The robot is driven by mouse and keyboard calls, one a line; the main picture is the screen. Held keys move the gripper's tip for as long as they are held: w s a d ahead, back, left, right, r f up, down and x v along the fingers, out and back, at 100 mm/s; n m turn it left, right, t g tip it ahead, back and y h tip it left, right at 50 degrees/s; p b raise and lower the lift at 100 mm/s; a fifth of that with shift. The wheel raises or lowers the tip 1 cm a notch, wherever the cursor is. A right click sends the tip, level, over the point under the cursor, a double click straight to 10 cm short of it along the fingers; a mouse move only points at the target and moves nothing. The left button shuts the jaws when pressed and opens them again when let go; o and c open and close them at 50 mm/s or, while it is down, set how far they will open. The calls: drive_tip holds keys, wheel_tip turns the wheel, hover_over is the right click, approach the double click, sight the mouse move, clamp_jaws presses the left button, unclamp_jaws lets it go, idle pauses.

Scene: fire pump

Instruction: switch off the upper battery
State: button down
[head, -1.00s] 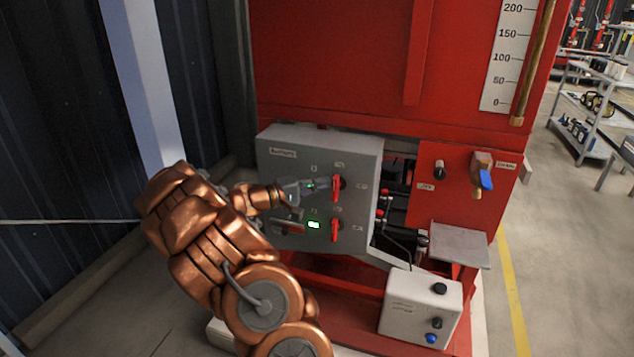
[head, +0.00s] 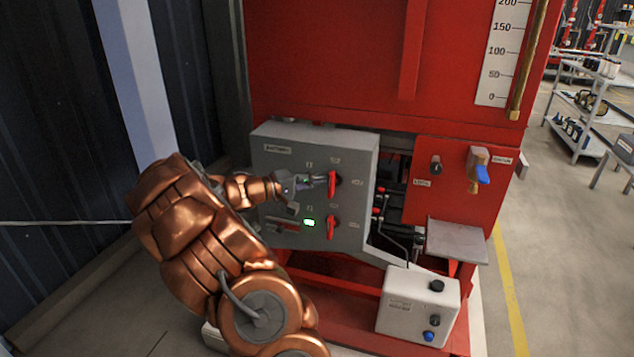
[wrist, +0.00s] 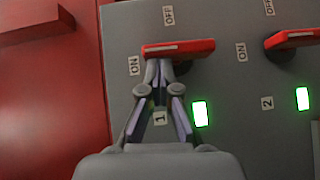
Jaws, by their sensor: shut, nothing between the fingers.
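The grey battery box (head: 270,170) has two red switch handles, one above the other. The upper handle (head: 332,187) stands upright in the head view, its end towards ON; in the wrist view it is the handle (wrist: 190,48) by label 1, with a lit green display (wrist: 200,113). My gripper (head: 326,179) is shut and empty, its fingertips at the left side of the upper handle; in the wrist view the tips (wrist: 158,64) meet just under the handle's ON end. Whether they touch it is hard to tell.
The lower handle (head: 330,228) is also upright, with a lit green display (head: 309,222). A white control box (head: 418,303) and a grey shelf (head: 456,241) stand right of the battery box. A dark corrugated wall (head: 60,120) is close on the left.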

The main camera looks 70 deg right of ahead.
sight(331, 177)
drive_tip(key=shift+s+b, duration=0.1)
drive_tip(key=shift+b, duration=0.3)
drive_tip(key=s+m+t+y+b, duration=0.1)
drive_tip(key=m+t+b, duration=0.1)
drive_tip(key=b, duration=0.2)
drive_tip(key=s+r+m+t+y+b, duration=0.1)
drive_tip(key=t+b, duration=0.1)
drive_tip(key=b, duration=0.2)
drive_tip(key=s+m+t+y+b, duration=0.1)
drive_tip(key=m+t+b, duration=0.1)
drive_tip(key=t+b, duration=0.1)
drive_tip(key=shift+s+d+r+m+y+b, duration=0.15)
drive_tip(key=shift+m+y+b, duration=0.15)
drive_tip(key=shift+b, duration=0.6)
drive_tip(key=s+m+t+b, duration=0.1)
drive_tip(key=t+b, duration=0.1)
drive_tip(key=b, duration=0.1)
drive_tip(key=shift+d+m+t, duration=0.1)
drive_tip(key=shift+m+t, duration=0.2)
drive_tip(key=shift+r, duration=0.15)
drive_tip(key=shift+r+p, duration=0.35)
drive_tip(key=shift+r, duration=0.45)
